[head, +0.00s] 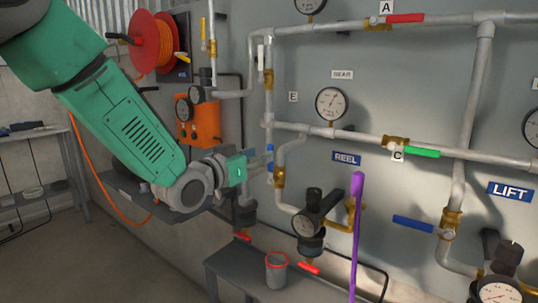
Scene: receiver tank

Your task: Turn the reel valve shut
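The REEL sign (346,157) is on the grey panel right of centre. Left of it, a brass valve (279,178) sits on a vertical pipe that bends down to a regulator; it appears to be the reel valve. Its blue handle (270,158) stands about upright, along the pipe, and is partly hidden. My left gripper (263,166) reaches in from the left, its fingers at the blue handle. I cannot tell whether they touch it or how far apart they are. My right gripper is not in view.
A long purple bar (356,225) stands upright right of the regulator (305,222). A grey cup (276,271) with a red rim stands on a bench below. An orange box (199,127) with gauges is behind my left arm. The LIFT valve's blue handle (412,224) lies to the right.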

